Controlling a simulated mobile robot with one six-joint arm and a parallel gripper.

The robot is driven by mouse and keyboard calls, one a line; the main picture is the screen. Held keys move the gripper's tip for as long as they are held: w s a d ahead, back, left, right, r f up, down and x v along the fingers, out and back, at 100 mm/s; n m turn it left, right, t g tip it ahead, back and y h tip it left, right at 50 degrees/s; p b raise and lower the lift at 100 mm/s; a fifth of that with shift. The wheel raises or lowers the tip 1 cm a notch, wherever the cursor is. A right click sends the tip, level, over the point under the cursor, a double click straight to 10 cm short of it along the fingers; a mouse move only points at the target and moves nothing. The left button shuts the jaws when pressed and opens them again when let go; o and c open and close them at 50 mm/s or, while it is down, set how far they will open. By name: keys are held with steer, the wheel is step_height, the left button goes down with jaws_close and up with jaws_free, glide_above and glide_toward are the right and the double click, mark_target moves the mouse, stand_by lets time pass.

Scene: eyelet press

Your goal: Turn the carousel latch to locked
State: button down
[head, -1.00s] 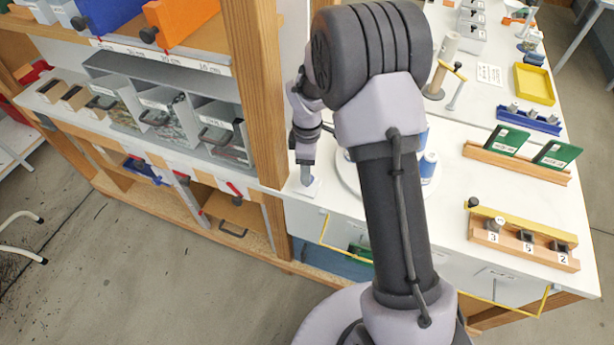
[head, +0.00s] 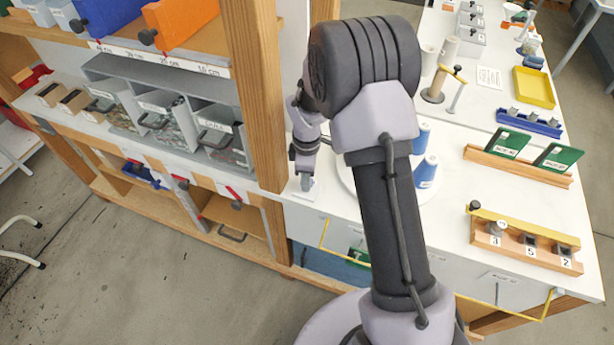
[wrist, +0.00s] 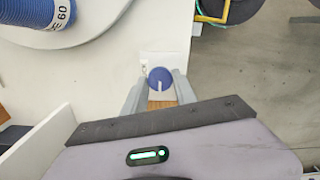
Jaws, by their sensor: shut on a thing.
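The carousel latch shows in the wrist view as a round blue knob (wrist: 159,77) with a white line on it, on a small white plate (wrist: 147,62) at the table edge. My gripper (wrist: 160,84) has one finger on each side of the knob and is shut on it. The white line points toward the bottom of the wrist view. In the head view my gripper (head: 305,184) points down at the table edge beside the wooden post, and hides the knob. The white carousel disc (wrist: 100,30) lies just beside the latch, with a blue spool (wrist: 38,12) on it.
In the head view more blue spools (head: 426,172) stand behind my arm, which hides much of the carousel. A wooden post (head: 258,95) rises close left of my gripper. A wooden block with numbered sockets (head: 522,247) sits at the right.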

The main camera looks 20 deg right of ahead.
steer(key=shift+m, duration=0.3)
steer(key=m, duration=0.4)
steer(key=m+b, duration=0.1)
steer(key=m, duration=0.3)
steer(key=shift+m, duration=0.3)
steer(key=m+b, duration=0.1)
steer(key=m, duration=0.3)
steer(key=shift+m+b, duration=0.35)
steer(key=shift+m, duration=1.85)
steer(key=c, duration=1)
jaws_free()
